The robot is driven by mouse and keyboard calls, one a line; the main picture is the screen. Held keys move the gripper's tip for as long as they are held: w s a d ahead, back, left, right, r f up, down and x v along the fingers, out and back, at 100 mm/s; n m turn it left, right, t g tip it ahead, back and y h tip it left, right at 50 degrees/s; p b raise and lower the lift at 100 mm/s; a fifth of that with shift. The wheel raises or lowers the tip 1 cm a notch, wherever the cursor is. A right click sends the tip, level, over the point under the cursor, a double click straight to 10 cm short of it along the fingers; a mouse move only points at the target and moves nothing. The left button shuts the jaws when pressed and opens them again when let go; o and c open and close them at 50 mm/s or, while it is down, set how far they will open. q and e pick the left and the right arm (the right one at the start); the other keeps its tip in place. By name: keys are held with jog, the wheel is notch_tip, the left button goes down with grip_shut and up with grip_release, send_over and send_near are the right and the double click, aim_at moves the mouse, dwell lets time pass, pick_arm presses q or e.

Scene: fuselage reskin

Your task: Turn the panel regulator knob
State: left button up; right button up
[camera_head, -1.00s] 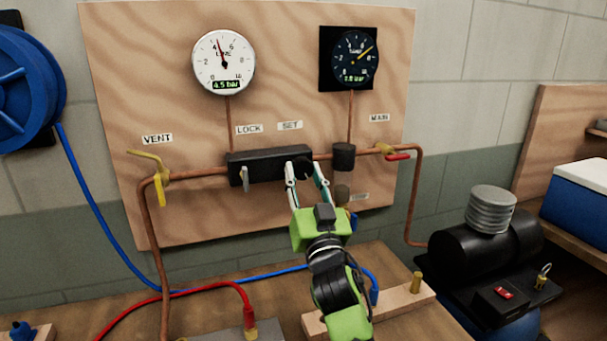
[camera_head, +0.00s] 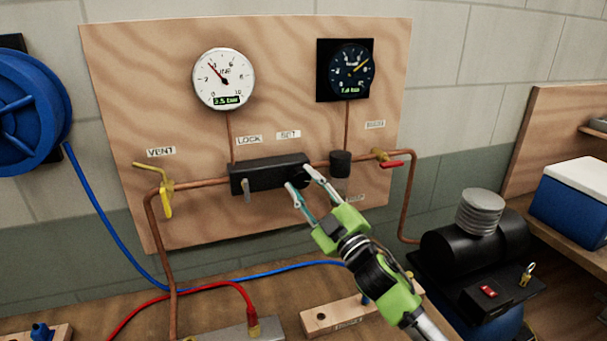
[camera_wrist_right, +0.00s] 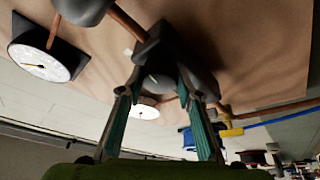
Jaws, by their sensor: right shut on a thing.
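The black regulator block (camera_head: 255,177) is on the pipe of the wooden panel, under the LOCK and SET labels. Its dark knob (camera_head: 301,178) is at the right end, below the SET label (camera_head: 288,134), mostly hidden by my fingers. My right gripper (camera_head: 302,180) comes in from the lower right, with a finger on each side of the knob, shut on it. In the right wrist view the knob (camera_wrist_right: 164,84) sits between the two fingertips. A grey lever (camera_head: 247,191) hangs at the block's left. The white gauge (camera_head: 224,79) has a red needle pointing up-left. My left gripper is not in view.
A dark gauge (camera_head: 345,70) is at upper right. A black cylinder (camera_head: 340,163) and a red-handled valve (camera_head: 388,161) lie right of the knob. A yellow vent valve (camera_head: 167,197) is at left. A wooden block (camera_head: 335,314) is on the bench below; a compressor stands right.

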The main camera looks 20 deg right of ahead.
jog(key=n+p, duration=0.1)
jog(key=n+g+y+p, duration=0.1)
jog(key=n, duration=0.1)
jog(key=n+g+p, duration=0.1)
jog(key=n+p, duration=0.1)
jog(key=shift+d+r+y, duration=0.15)
jog(key=shift+r+y, duration=0.1)
jog(key=shift+y, duration=0.05)
jog(key=shift+f+n+g+p, duration=0.15)
jog(key=shift+n+g+p, duration=0.35)
jog(key=shift+n+p, duration=0.85)
jog(key=o, duration=1.1)
jog(key=v, duration=1.2)
jog(key=shift+w+d, duration=0.1)
